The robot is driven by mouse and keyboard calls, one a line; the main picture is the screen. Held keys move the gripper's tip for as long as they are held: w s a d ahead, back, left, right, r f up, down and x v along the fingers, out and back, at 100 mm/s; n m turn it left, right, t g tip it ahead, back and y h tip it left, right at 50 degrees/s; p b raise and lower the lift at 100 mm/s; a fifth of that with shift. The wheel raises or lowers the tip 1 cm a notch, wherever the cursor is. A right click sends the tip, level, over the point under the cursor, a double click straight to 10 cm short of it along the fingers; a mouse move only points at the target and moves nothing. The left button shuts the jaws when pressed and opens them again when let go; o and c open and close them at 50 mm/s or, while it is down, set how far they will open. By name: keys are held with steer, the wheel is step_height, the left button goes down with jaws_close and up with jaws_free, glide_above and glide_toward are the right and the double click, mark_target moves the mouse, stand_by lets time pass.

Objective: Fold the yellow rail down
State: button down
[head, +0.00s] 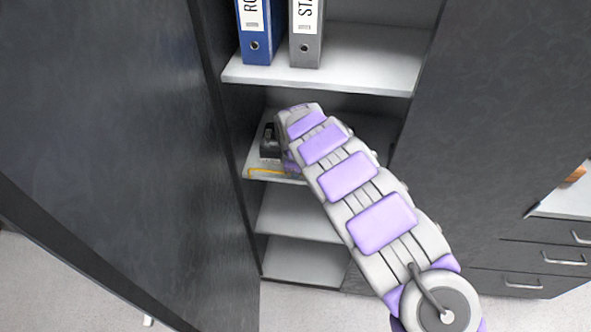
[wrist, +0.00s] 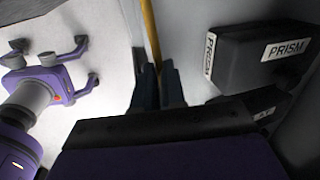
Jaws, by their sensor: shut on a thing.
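The yellow rail (head: 265,172) shows at the front edge of the middle shelf in the head view, its right part hidden by my arm. In the wrist view the yellow rail (wrist: 149,32) runs down from the top edge to between the dark fingers of my gripper (wrist: 158,85), which is shut on it. My gripper is mostly hidden behind my arm in the head view. A purple and grey instrument (wrist: 62,82) with several curved arms is on the left in the wrist view.
The black box labelled PRISM (wrist: 258,55) is close right of my gripper. An upper shelf (head: 350,62) holds a blue binder (head: 256,30) and a grey binder (head: 305,35). A dark cabinet door (head: 110,110) stands open on the left. The lower shelves (head: 300,262) look empty where visible.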

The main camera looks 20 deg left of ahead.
steer(key=shift+s+f, duration=0.1)
steer(key=shift+s, duration=0.15)
steer(key=s+f+t+y+b, duration=0.2)
steer(key=s+f+t+b, duration=0.1)
steer(key=t, duration=0.5)
steer(key=s+d+f+t+y+b, duration=0.1)
steer(key=s+f+t+y+b, duration=0.1)
steer(key=f+t+b, duration=0.3)
steer(key=shift+s+d+f+t+b, duration=0.2)
steer(key=shift+s+t+b, duration=0.4)
steer(key=shift+t, duration=1.4)
steer(key=shift+s, duration=0.2)
steer(key=c, duration=1.2)
jaws_free()
steer(key=shift+d+f, duration=0.1)
